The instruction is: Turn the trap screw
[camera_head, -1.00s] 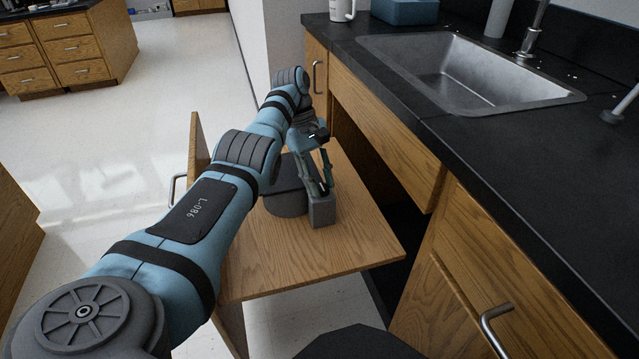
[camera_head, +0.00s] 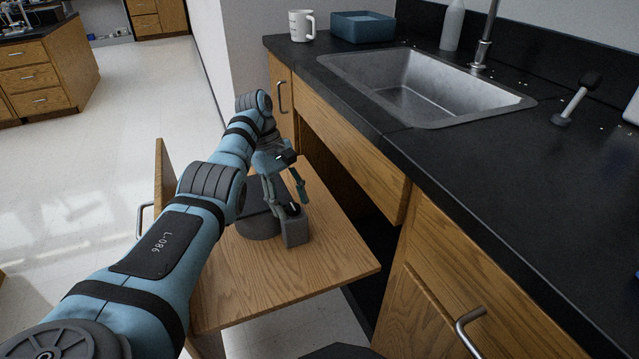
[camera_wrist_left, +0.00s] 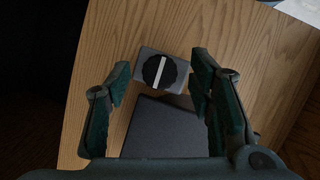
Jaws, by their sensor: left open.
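The trap screw (camera_head: 293,209) is a round black knob on top of a small grey block (camera_head: 296,234). The block stands on a wooden panel (camera_head: 262,285). In the left wrist view the knob (camera_wrist_left: 159,72) has a ridged rim and a white bar, slightly tilted from vertical. My left gripper (camera_head: 286,196) is open, pointing down over the block. In the wrist view its two fingertips (camera_wrist_left: 160,75) lie apart on either side of the knob, with gaps showing. I cannot tell its exact height above the knob. My right gripper is not in view.
A dark grey round base (camera_head: 258,224) stands beside the block under my left arm. The dark counter with a steel sink (camera_head: 430,90), a white mug (camera_head: 301,25) and a blue tub (camera_head: 362,27) rises at right. The cabinet beside the panel is open and dark.

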